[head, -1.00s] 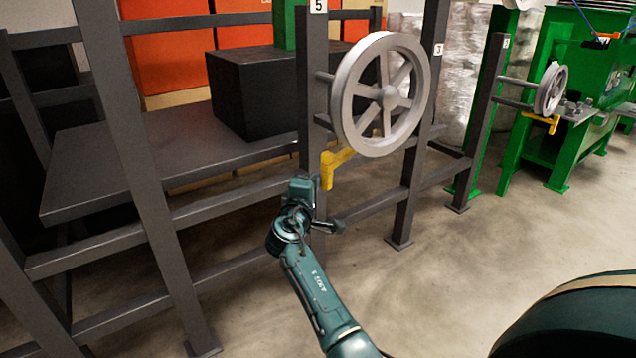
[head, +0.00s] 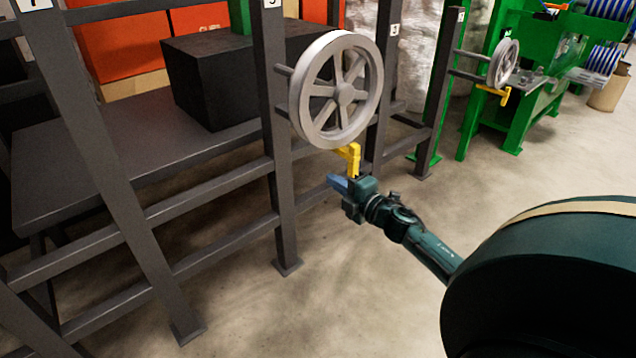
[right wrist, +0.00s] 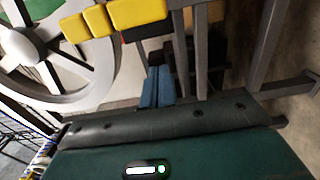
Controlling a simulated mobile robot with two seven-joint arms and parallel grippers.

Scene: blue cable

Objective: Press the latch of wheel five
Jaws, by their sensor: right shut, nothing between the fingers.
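Wheel five (head: 337,90) is a grey spoked wheel on a dark post whose number label (head: 271,3) is cut off at the top edge. Its yellow latch (head: 352,155) hangs just under the rim. In the right wrist view, the latch (right wrist: 138,14) crosses the top, with the wheel (right wrist: 22,48) at upper left. My right gripper (head: 338,184) is shut and empty, just below the latch, its blue fingers pointing left. Its fingers (right wrist: 157,88) also show in the right wrist view, below the latch with a visible gap. My left gripper is not in view.
A dark frame with a shelf (head: 120,150) and a black box (head: 225,80) stands at left. Another wheel (head: 503,62) with a yellow latch (head: 495,92) is at right, near green machinery (head: 545,90). Concrete floor (head: 440,195) lies open in the middle.

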